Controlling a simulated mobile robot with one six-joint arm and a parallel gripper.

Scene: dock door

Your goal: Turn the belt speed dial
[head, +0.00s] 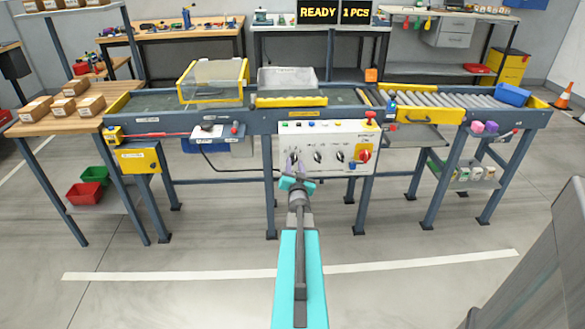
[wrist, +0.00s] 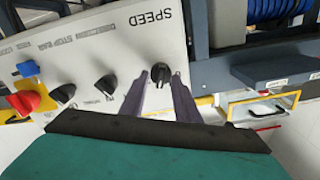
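The belt speed dial (wrist: 161,74) is a black knob on the white control panel (head: 325,132), under the word SPEED, which reads upside down in the wrist view. My gripper (wrist: 160,80) is open, with one dark finger on each side of the dial. Its fingertips are close to the knob, and I cannot tell whether either touches it. In the head view my gripper (head: 292,162) is at the panel's left part, and its fingers cover the dial there.
Beside the dial on the panel are two more black knobs (head: 317,156) and a red rotary switch (head: 365,156). A red emergency button (head: 370,115) stands on the panel's top right. The conveyor (head: 150,125) runs above and behind. The floor in front is clear.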

